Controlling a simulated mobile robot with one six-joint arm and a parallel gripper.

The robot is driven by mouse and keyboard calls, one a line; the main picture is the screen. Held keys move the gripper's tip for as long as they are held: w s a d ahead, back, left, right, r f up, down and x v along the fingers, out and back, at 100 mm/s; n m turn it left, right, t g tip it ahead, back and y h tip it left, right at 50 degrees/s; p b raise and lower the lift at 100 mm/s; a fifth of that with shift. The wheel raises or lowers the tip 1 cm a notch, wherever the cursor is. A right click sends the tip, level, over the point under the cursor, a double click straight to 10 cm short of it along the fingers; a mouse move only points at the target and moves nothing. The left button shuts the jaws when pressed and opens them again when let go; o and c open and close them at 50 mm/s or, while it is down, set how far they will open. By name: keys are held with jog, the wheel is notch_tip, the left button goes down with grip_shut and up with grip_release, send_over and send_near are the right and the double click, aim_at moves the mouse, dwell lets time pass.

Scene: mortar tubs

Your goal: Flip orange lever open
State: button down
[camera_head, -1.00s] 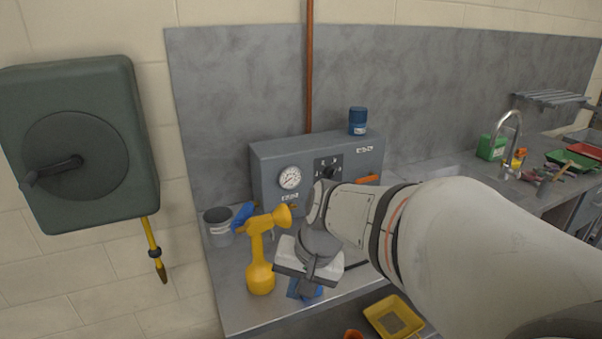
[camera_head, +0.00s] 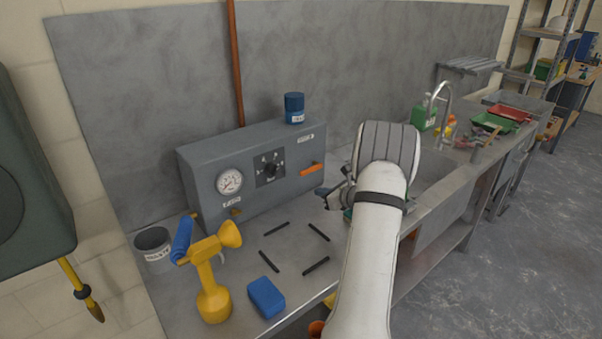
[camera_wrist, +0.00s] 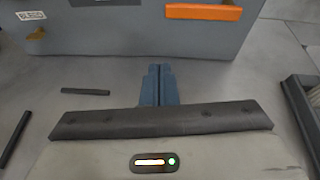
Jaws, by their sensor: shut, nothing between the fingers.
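The orange lever (camera_head: 312,169) lies level on the right part of the grey control box's front. In the wrist view the lever (camera_wrist: 204,12) is a horizontal orange bar near the top, a little right of my fingers. My gripper (camera_wrist: 159,70) is shut and empty, its two blue-grey fingertips together, pointing at the box just below and left of the lever, apart from it.
The grey box (camera_head: 205,170) carries a gauge (camera_head: 229,182) and a dial (camera_head: 270,170). A blue jar (camera_head: 294,108) stands on top. A yellow spray bottle (camera_head: 213,290), a blue sponge (camera_head: 266,297) and a grey tub (camera_head: 154,250) stand left. Black strips lie on the bench.

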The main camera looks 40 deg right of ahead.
jog(key=d+m, duration=0.1)
jog(key=d+f+h, duration=0.1)
jog(key=d, duration=0.1)
jog(key=shift+d+f+m+t, duration=0.2)
jog(key=shift+m+t, duration=0.1)
jog(key=shift+m, duration=0.1)
jog(key=shift+w, duration=0.1)
jog(key=shift+w+a+f, duration=0.1)
jog(key=shift+w+a, duration=0.05)
jog(key=shift+w, duration=0.4)
jog(key=p+x, duration=0.3)
jog(key=x, duration=0.5)
jog(key=shift+w+f, duration=0.1)
jog(key=shift+w, duration=0.1)
notch_tip(320, 180, up, 4)
jog(key=shift+w+f+p, duration=0.15)
jog(key=shift+p, duration=0.85)
jog(key=shift+a, duration=0.1)
